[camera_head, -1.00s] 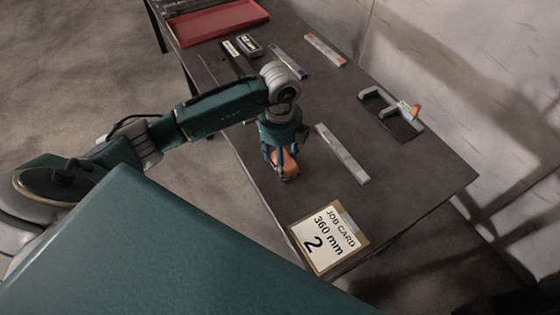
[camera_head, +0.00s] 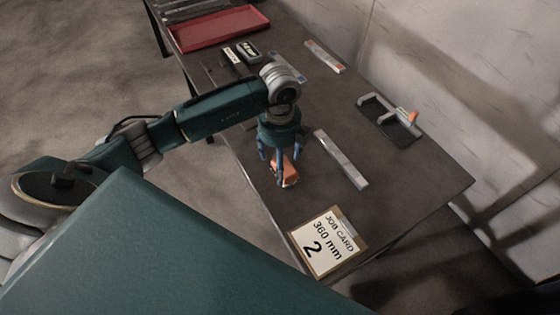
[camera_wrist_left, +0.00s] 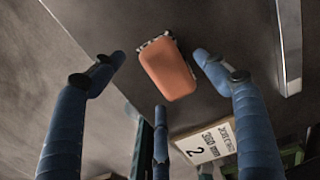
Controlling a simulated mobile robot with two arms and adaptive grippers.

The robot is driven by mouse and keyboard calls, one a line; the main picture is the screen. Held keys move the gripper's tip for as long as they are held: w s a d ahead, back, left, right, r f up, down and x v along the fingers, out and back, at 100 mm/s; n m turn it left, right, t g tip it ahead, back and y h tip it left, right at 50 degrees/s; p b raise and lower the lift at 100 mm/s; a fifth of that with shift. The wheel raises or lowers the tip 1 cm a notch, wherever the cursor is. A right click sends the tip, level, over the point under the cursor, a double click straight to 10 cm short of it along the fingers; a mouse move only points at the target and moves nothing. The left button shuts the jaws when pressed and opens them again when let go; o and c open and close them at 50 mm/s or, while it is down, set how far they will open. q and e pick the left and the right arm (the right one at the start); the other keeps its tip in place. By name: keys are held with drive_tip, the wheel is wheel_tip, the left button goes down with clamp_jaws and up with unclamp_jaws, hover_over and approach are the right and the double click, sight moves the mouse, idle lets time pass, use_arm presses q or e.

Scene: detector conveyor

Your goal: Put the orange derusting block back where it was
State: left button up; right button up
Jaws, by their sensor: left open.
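The orange derusting block (camera_head: 288,168) rests on the dark table close to its left edge, below my left gripper. My left gripper (camera_head: 277,165) points down over it with its blue fingers spread, and one finger partly hides the block in the head view. In the left wrist view the orange block (camera_wrist_left: 167,69) lies between and beyond the open fingers (camera_wrist_left: 160,85), with clear gaps to them and a pale, dark-marked edge at its top left. My right gripper is not in view.
A silver bar (camera_head: 341,159) lies right of the block. A job card reading 360 mm, 2 (camera_head: 325,243) lies near the front. A dark stand with grey brackets (camera_head: 390,122) is at the right. A red tray (camera_head: 220,29) and smaller items (camera_head: 247,50) are farther back.

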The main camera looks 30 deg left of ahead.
use_arm(q)
wheel_tip(320, 180, up, 10)
drive_tip(key=p, duration=0.6)
drive_tip(key=shift+f, duration=0.15)
